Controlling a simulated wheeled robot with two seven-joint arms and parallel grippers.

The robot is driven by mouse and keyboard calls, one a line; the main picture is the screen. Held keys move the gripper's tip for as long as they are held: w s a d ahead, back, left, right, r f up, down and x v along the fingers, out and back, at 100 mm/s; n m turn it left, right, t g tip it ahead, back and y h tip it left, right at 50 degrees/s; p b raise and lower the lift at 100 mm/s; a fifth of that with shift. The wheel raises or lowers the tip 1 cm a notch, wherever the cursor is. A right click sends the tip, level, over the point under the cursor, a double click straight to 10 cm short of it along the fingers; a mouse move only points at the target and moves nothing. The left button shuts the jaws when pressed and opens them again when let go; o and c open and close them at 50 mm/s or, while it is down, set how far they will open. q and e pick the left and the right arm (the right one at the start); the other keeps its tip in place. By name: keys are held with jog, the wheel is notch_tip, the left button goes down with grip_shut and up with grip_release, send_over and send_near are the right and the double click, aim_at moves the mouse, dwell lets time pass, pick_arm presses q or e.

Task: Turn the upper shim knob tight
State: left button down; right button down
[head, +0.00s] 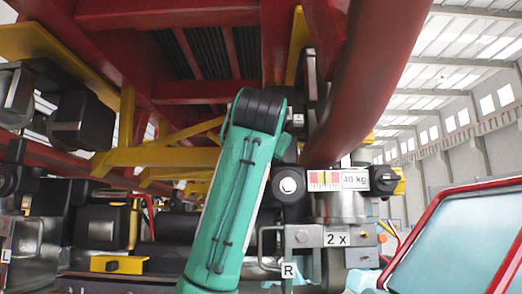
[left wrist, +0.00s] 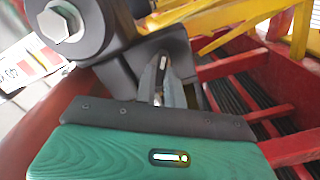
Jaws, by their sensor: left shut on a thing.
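My left arm, green with a black joint, rises through the middle of the head view and hides what is behind it. In the left wrist view my left gripper (left wrist: 166,66) has its grey fingers close together, shut on a small part with a pale slot, apparently the upper shim knob (left wrist: 163,62). The knob is mostly covered by the fingers, and its turn cannot be read. It sits by a dark housing beside a black round part with a big hex bolt (left wrist: 55,25); the bolt also shows in the head view (head: 288,186). My right gripper is not in view.
A red tube rail (head: 365,80) curves down close to the arm. A red and yellow car frame (head: 165,15) hangs overhead. A "40 kg" gauge label (head: 355,179) and a "2 x" label (head: 337,239) mark the unit. A blue-green panel with a red rim (head: 455,245) stands right.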

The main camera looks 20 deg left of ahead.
pick_arm(q)
jog(key=shift+d+f+m+b, duration=0.1)
jog(key=shift+m+b, duration=0.25)
jog(key=shift+m, duration=2.65)
jog(key=shift+f+m+b, duration=0.1)
jog(key=shift+m+b, duration=0.2)
jog(key=shift+m, duration=2.7)
jog(key=c, duration=1.5)
grip_release()
